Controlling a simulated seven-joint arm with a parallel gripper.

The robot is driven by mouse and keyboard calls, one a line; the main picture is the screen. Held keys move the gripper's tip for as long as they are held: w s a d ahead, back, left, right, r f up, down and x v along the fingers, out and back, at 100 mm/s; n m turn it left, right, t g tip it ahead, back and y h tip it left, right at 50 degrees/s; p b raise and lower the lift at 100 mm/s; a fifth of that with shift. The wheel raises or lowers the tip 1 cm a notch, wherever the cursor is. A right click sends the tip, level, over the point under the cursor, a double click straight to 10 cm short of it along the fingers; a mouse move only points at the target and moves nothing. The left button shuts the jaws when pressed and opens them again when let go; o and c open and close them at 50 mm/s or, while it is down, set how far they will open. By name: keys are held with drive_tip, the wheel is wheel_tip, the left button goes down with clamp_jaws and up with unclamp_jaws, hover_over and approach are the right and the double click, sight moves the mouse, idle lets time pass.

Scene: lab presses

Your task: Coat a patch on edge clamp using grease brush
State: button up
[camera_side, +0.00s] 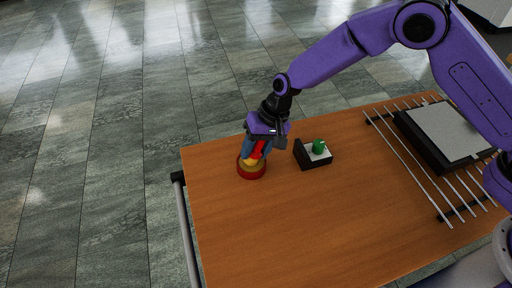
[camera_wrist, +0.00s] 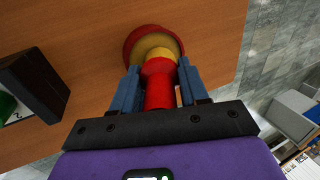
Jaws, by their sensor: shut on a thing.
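My gripper (camera_side: 257,149) points down near the left end of the table, its blue fingers shut on the red grease brush (camera_wrist: 160,82). The brush's yellow lower part (camera_wrist: 157,53) reaches into a round red dish (camera_wrist: 132,41) with a yellowish inside; the dish also shows in the side view (camera_side: 251,175). The brush tip cannot be made out against the dish. The edge clamp (camera_side: 310,164) is a black block with a raised left wall, a pale top and a green knob (camera_side: 319,146). It stands just right of my gripper; the wrist view shows part of it (camera_wrist: 38,82) at the left edge.
The wooden table (camera_side: 300,220) is clear in front of the dish and clamp. A rack of metal rods (camera_side: 410,160) and a black tray-like press with a grey top (camera_side: 445,132) stand at the right. The table's left edge (camera_side: 188,205) is close to the dish.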

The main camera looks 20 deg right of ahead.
drive_tip(key=shift+r, duration=3.5)
